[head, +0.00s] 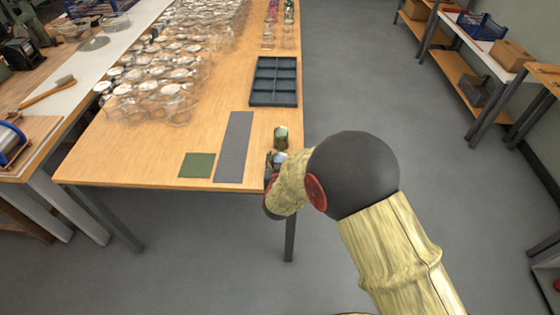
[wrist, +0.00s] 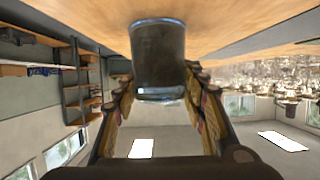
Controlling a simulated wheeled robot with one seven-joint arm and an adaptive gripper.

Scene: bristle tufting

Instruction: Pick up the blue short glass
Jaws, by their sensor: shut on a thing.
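A short glass (wrist: 158,58) fills the middle of the wrist view. It looks dark grey, with a bluish rim at the table side and a clear, thick end away from the table. My gripper (wrist: 160,82) is shut on it, with one finger on each side. In the head view, my gripper (head: 274,160) is at the table's near right corner, largely hidden by my own wrist. A small olive-tinted glass (head: 281,135) shows just beyond the fingers. Whether the held glass touches the table cannot be told.
The wooden table (head: 105,165) holds a dark compartment tray (head: 274,82), a grey strip (head: 234,148) and a green mat (head: 197,165). Many clear glasses (head: 165,85) crowd its left side. Several tinted glasses (head: 272,12) stand at the far right. The surface between strip and gripper is clear.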

